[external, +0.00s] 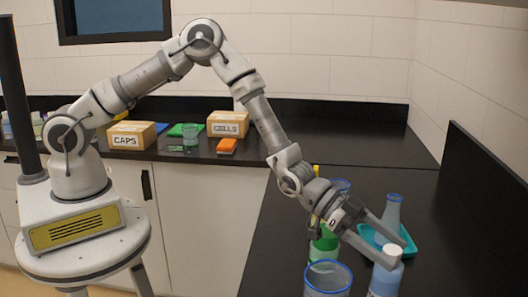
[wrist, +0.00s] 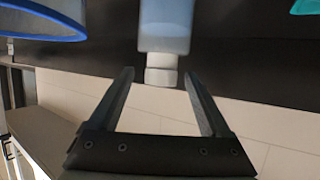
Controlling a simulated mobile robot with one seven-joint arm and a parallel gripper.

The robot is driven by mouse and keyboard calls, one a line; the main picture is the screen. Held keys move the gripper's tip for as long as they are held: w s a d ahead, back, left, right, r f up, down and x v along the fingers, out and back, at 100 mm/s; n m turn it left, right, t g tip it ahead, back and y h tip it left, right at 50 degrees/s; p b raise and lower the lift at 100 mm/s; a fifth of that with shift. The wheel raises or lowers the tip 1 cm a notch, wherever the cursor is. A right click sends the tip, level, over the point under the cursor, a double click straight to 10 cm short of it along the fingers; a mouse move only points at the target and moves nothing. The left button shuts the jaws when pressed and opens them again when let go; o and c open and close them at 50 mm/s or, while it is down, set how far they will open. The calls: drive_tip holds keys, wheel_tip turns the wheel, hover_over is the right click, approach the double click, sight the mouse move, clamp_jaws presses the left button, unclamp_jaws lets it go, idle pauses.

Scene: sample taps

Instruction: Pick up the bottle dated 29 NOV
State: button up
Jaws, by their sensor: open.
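A light blue bottle (external: 385,281) with a white cap (external: 392,254) stands at the front right of the dark counter, cut off by the lower picture edge. No date can be read on it. In the wrist view, the bottle (wrist: 165,25) and its white cap lie straight ahead, in line with the gap between the fingers. My gripper (external: 399,252) is open, with its fingertips close to the cap. In the wrist view, my gripper (wrist: 160,75) shows nothing held. I cannot tell whether a finger touches the cap.
A blue-rimmed beaker (external: 327,280) stands left of the bottle. A green container (external: 323,247) is behind it, partly hidden by my arm. A blue-rimmed flask (external: 392,212) stands at a teal tray (external: 408,239) behind my gripper. CAPS (external: 138,136) and CELLS (external: 228,124) boxes sit on the far counter.

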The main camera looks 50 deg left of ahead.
sight(399, 257)
drive_tip(key=shift+p+x, duration=0.45)
drive_tip(key=shift+x, duration=1.7)
drive_tip(key=shift+f, duration=0.2)
drive_tip(key=shift+c, duration=0.2)
drive_tip(key=shift+a, duration=0.1)
clamp_jaws()
drive_tip(key=shift+r, duration=0.1)
